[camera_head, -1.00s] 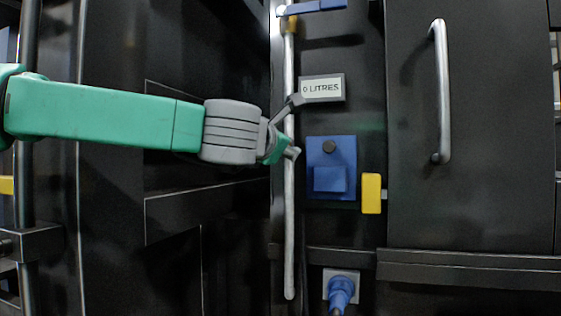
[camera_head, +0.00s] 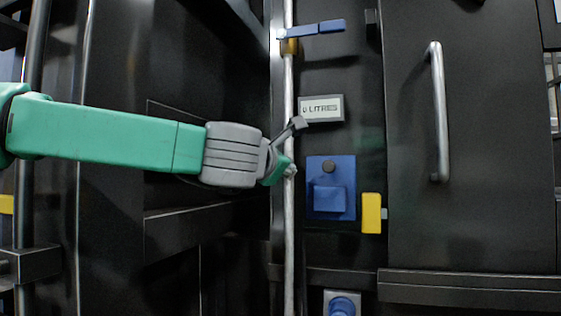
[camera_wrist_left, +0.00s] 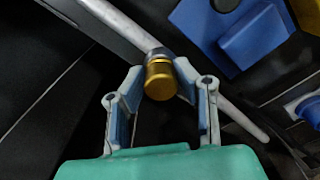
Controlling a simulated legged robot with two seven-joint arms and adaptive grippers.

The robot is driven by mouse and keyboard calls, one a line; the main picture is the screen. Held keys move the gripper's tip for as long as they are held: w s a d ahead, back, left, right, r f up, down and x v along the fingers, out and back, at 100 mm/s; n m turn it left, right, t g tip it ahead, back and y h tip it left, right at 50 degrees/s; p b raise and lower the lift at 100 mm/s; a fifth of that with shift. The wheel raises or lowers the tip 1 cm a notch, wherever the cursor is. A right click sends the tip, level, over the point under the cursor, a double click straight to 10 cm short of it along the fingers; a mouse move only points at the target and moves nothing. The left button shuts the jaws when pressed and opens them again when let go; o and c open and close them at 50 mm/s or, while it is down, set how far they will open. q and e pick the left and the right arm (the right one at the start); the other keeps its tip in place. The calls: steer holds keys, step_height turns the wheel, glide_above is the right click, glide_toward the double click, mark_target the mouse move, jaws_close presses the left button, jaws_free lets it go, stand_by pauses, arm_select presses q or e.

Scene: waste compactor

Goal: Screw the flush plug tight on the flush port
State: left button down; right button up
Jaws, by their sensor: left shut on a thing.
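The brass flush plug (camera_wrist_left: 160,80) sits between the two fingertips of my left gripper (camera_wrist_left: 159,73) in the left wrist view. The gripper is shut on its sides. Just behind the plug is a dark collar on the pale pipe (camera_wrist_left: 118,22), likely the flush port; the plug lines up with it and appears to touch it. In the head view my left gripper (camera_head: 292,148) reaches in from the left to the vertical pipe (camera_head: 289,230). The plug is hidden there behind the fingers. How far the plug is screwed on cannot be told. My right gripper is not in view.
A "0 LITRES" display (camera_head: 322,108) is right of the gripper, with a blue box (camera_head: 331,190) and yellow block (camera_head: 371,213) below. A blue-handled valve (camera_head: 320,28) is above on the pipe. A dark door with a metal handle (camera_head: 439,110) stands at right.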

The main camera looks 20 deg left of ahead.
arm_select(q)
steer(key=m+p, duration=0.1)
steer(key=m, duration=0.1)
steer(key=shift+r+m+p, duration=0.2)
steer(key=shift+m+p, duration=0.2)
steer(key=shift+f, duration=0.15)
steer(key=shift+m+p, duration=0.55)
steer(key=shift+m, duration=0.35)
steer(key=c, duration=1.2)
jaws_free()
steer(key=shift+f, duration=0.1)
steer(key=shift+c, duration=0.3)
steer(key=s+b, duration=0.1)
steer(key=s, duration=0.6)
steer(key=shift+a+b, duration=0.15)
steer(key=shift+b, duration=0.25)
